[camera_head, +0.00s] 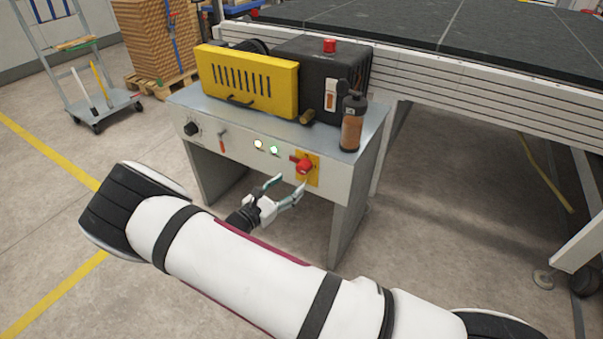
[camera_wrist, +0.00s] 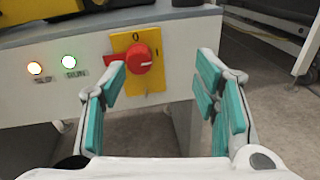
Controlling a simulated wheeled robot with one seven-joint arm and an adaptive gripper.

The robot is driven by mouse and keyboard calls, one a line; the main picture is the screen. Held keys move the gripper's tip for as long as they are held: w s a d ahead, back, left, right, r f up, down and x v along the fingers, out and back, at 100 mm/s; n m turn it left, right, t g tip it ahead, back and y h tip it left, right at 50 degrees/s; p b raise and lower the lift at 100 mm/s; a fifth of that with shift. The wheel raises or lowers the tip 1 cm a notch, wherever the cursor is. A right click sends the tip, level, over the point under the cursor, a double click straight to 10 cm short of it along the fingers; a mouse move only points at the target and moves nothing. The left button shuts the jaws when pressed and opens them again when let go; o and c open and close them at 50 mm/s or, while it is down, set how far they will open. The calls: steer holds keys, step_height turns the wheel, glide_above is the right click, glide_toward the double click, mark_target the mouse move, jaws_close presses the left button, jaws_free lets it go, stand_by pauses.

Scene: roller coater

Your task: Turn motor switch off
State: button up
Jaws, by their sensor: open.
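The motor switch is a red rotary knob (camera_head: 303,165) on a yellow plate (camera_head: 314,170), on the right of the machine's front panel. In the wrist view the knob (camera_wrist: 138,58) sits on its plate (camera_wrist: 146,93) marked "0" at the top and "I" at the right, with a red handle end pointing left. My gripper (camera_head: 283,190) is open and empty, in front of the panel just below and left of the knob. In the wrist view its teal-padded fingers (camera_wrist: 163,72) stand apart, the left fingertip overlapping the knob's lower left in the picture. Contact cannot be told.
Two lit indicator lamps, yellowish (camera_head: 258,143) and green (camera_head: 274,149), sit left of the switch. A black dial (camera_head: 191,129) and a small orange-handled lever (camera_head: 222,142) are further left. A bottle (camera_head: 353,122) stands on top near the right edge. Open floor lies in front.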

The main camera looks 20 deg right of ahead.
mark_target(301, 171)
step_height(301, 171, down, 4)
steer(key=w+a+n+t, duration=0.1)
steer(key=a+n+t, duration=0.1)
steer(key=n, duration=0.1)
steer(key=shift+y, duration=0.4)
steer(key=b+x, duration=0.2)
steer(key=x, duration=1.1)
steer(key=shift+w+d+r, duration=0.1)
steer(key=shift+w+d, duration=0.05)
steer(key=shift+w, duration=0.2)
steer(key=c, duration=1.1)
